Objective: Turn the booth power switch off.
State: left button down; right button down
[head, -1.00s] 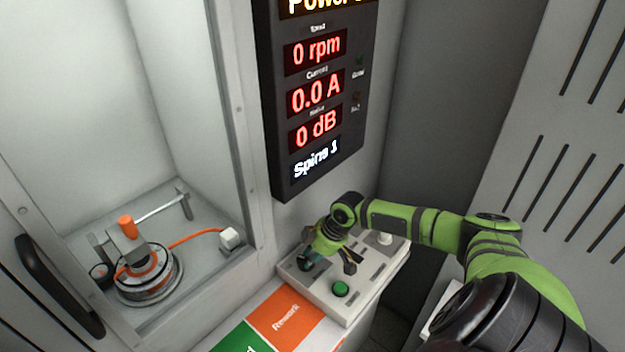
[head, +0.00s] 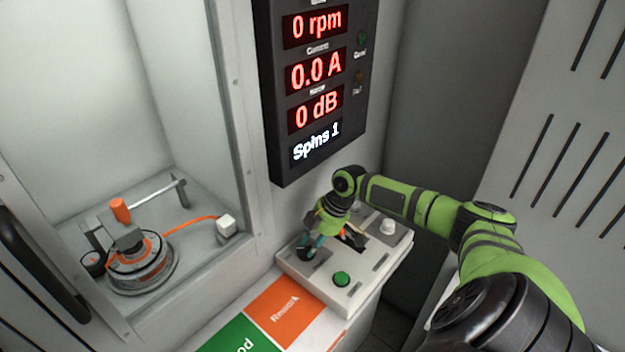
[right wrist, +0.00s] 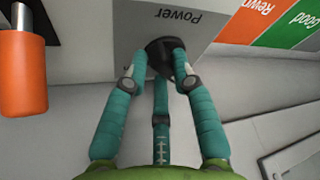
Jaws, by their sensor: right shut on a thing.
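The booth power switch is a black knob (right wrist: 165,48) on a grey panel marked "Power" (right wrist: 165,16) in the right wrist view. The teal fingers of my right gripper (right wrist: 160,68) are shut on the knob from both sides and partly hide it. In the head view my right gripper (head: 314,243) reaches down onto the left rear part of the pale control box (head: 318,281). The arm hides part of the box top there. Which way the knob points is hard to tell. My left gripper is not in view.
A display (head: 318,90) above reads 0 rpm, 0.0 A and 0 dB. The hub motor (head: 138,264) sits in the booth at left. Orange (head: 284,311) and green (head: 240,335) marked areas lie in front.

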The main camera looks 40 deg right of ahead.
jog(key=c, duration=1)
grip_release()
jog(key=shift+r, duration=0.15)
jog(key=v, duration=1.1)
jog(key=shift+s+r, duration=0.2)
jog(key=shift+r, duration=0.1)
